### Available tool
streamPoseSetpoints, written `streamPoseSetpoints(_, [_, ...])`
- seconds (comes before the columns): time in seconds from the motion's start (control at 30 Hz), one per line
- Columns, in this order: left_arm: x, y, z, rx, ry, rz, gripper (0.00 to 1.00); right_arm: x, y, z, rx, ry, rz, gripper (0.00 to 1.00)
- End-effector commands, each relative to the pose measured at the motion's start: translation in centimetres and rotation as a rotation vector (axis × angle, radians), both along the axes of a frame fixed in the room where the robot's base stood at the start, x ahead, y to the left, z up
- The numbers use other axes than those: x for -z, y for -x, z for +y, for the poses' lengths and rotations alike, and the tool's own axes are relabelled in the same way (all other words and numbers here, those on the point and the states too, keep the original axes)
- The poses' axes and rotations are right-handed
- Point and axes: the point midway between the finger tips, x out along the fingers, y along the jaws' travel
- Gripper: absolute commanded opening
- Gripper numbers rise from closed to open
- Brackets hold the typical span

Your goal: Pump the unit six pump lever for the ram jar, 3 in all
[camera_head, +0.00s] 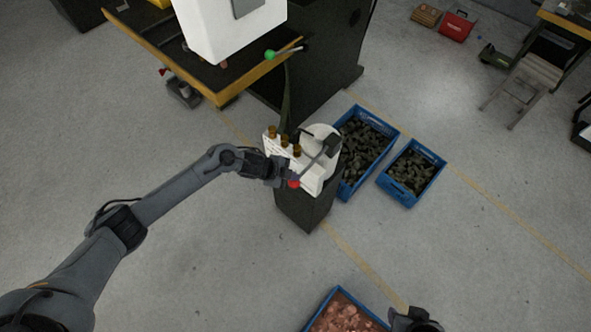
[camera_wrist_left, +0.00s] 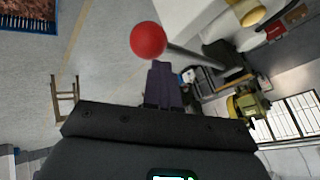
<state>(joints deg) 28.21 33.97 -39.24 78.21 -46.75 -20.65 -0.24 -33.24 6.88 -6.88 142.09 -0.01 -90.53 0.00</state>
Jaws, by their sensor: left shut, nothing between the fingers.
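The pump lever is a thin rod with a red ball knob (camera_head: 294,184) at its end, on a white-topped unit (camera_head: 312,178) with a dark pedestal. The rod slopes down toward the left from a dark pivot piece (camera_head: 332,145). My left gripper (camera_head: 287,181) is shut with nothing between its fingers, right at the knob. In the left wrist view the red knob (camera_wrist_left: 149,40) sits just beyond the shut fingertips (camera_wrist_left: 161,64); I cannot tell whether they touch. My right gripper (camera_head: 415,320) shows only partly at the bottom edge. I cannot identify the ram jar.
Several amber cylinders (camera_head: 284,141) stand along the unit's top. Two blue crates of dark pieces (camera_head: 352,190) (camera_head: 412,205) stand to its right. A bench (camera_head: 225,97) with a green-knobbed lever (camera_head: 270,55) is behind. A copper-filled crate (camera_head: 312,318) lies in front. Floor at left is clear.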

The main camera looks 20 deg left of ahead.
Motion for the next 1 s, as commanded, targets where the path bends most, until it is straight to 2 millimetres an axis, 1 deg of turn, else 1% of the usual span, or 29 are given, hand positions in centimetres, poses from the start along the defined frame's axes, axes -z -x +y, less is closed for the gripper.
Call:
streamPoseSetpoints(0.03, [0.5,0.3,0.1,0.001,-0.006,0.009,0.00,0.1,0.0,0.0,0.001,-0.001,0.000,0.43])
streamPoseSetpoints(0.63, [0.5,0.4,0.2,0.001,-0.007,0.010,0.00,0.0,0.0,0.1,0.001,-0.002,0.000,0.43])
streamPoseSetpoints(0.77, [0.2,0.3,0.2,0.001,-0.007,0.010,0.00,-0.2,0.0,0.0,0.001,-0.002,0.000,0.43])
streamPoseSetpoints(1.0, [-1.0,0.2,0.1,0.001,-0.006,0.009,0.00,-1.3,0.0,0.0,0.000,0.000,0.000,0.43])
